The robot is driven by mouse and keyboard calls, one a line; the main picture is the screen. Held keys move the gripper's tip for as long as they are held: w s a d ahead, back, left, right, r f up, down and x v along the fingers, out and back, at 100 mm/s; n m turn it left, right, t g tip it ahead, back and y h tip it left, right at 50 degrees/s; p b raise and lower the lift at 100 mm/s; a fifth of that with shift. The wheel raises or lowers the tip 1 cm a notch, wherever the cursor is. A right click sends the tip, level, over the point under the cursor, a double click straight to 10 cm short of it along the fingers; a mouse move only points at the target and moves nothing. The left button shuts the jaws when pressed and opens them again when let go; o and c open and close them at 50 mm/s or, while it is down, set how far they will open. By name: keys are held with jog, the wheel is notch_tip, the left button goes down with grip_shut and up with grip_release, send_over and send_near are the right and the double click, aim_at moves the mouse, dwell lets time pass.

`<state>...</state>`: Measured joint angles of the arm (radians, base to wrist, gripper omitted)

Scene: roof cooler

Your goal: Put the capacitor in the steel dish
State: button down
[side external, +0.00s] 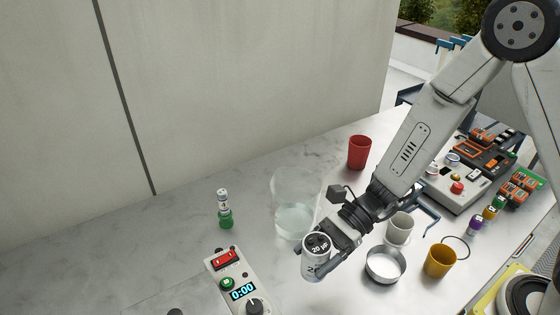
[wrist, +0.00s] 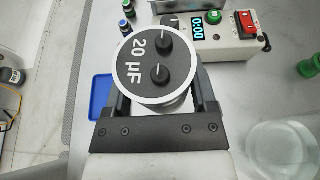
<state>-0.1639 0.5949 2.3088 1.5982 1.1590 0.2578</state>
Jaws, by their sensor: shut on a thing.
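The capacitor (side external: 316,257) is a silver can with a dark top marked 20 µF and two black terminals. My gripper (side external: 332,253) is shut around its sides and holds it, slightly tilted in the side view, above the counter. In the wrist view the capacitor (wrist: 158,64) sits between the two dark fingers of my gripper (wrist: 160,98). The steel dish (side external: 385,265) is a shallow round metal dish on the counter, to the right of the capacitor in the side view. It looks empty. I do not see the dish in the wrist view.
A clear beaker of liquid (side external: 295,205) stands left of my gripper. A red cup (side external: 359,152) stands behind.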

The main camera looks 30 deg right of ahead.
jog(key=shift+w+d, duration=0.1)
jog(key=shift+d, duration=0.45)
jog(key=d+m+t, duration=0.2)
jog(key=d, duration=0.7)
jog(key=m+t, duration=0.1)
jog(key=t, duration=0.1)
send_over(384, 268)
jog(key=shift+f, duration=0.45)
jog(key=shift+f+g, duration=0.1)
jog(key=shift+g, duration=0.2)
jog(key=shift+w+f, duration=0.1)
jog(key=shift+f, duration=1.8)
jog(key=shift+f, duration=0.1)
jog(key=shift+f, duration=1.9)
jog(key=shift+f, duration=0.1)
